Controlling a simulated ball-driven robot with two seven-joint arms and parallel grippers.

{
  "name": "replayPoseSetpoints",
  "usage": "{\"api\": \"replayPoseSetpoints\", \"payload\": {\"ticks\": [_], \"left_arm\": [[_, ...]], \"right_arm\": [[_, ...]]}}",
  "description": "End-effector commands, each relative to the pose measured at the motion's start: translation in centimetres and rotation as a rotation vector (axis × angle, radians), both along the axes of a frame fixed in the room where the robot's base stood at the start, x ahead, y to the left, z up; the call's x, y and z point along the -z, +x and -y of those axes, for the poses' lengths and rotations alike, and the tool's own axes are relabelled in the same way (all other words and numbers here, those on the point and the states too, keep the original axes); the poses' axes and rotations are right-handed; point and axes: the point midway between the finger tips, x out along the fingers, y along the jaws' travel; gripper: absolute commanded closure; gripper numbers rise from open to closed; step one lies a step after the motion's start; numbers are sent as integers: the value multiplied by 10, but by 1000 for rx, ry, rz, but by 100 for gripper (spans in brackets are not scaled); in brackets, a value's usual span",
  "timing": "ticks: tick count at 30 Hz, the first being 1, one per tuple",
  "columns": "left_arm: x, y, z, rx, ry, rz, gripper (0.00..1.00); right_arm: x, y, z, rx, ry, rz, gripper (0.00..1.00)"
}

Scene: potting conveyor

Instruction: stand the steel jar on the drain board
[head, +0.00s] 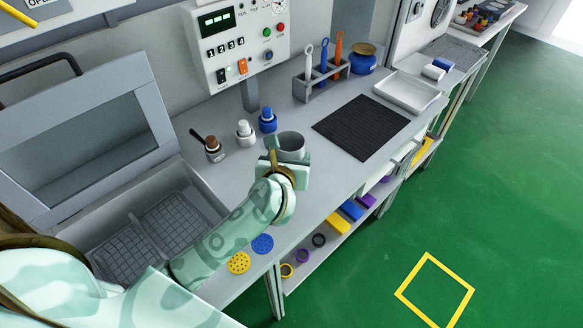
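The steel jar (291,141) is a grey open-topped cylinder, upright near the front of the bench. My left gripper (287,157) is at the jar, with its fingers around the lower part, and appears shut on it. The gripper hides the jar's base, so I cannot tell whether it touches the bench. The drain board (362,127) looks like the dark ribbed rectangle lying flat to the right of the jar; its surface is empty. My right gripper is not in view.
Bottles with brown (213,148), white (245,133) and blue (268,120) bodies stand left of and behind the jar. A tool rack (320,80), blue pot (363,60) and white tray (405,92) stand behind the board. An open-lidded basin (180,170) is at left.

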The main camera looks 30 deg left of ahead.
Motion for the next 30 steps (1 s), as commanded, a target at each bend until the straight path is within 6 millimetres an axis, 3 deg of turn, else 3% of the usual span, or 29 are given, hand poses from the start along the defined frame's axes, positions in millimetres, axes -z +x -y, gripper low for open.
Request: {"api": "replayPoseSetpoints", "payload": {"ticks": [5, 9, 21, 22, 23, 24, 30], "left_arm": [[15, 11, -2, -1, 1, 1, 64], [40, 9, -2, 0, 0, -2, 64], [45, 9, -2, 1, 0, 1, 64], [44, 9, -2, 0, 0, 1, 30], [43, 9, -2, 0, 0, 1, 21], [43, 9, -2, 0, 0, 1, 16], [43, 9, -2, 1, 0, 1, 16]], "right_arm": [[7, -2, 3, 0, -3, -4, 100], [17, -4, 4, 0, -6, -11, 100], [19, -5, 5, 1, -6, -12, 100], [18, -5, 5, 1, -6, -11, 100], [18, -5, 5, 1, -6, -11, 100], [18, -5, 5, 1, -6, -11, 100], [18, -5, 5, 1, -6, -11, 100]]}}
